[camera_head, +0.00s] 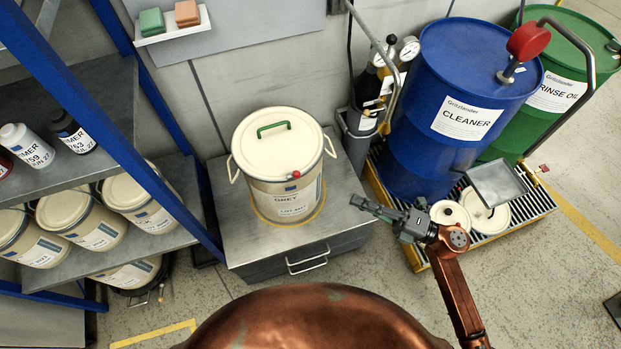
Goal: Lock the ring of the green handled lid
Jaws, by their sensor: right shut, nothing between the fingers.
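A cream drum (285,198) stands upright on a grey metal cabinet inside a yellow ring marking. Its cream lid (277,150) lies on top and carries a green handle (273,129). A small red knob (296,174) shows at the front edge of the lid's rim. Wire bails stick out at both sides of the drum. I cannot tell from here how the ring sits. My right gripper (358,203) is shut and empty, to the right of the drum and apart from it. My left gripper is not in view.
The grey cabinet (232,235) has free top around the drum. A blue-framed shelf (165,240) with cans stands at left. A blue barrel (420,150) and a green barrel (540,125) stand on a grated pallet at right, with loose lids (451,216) there.

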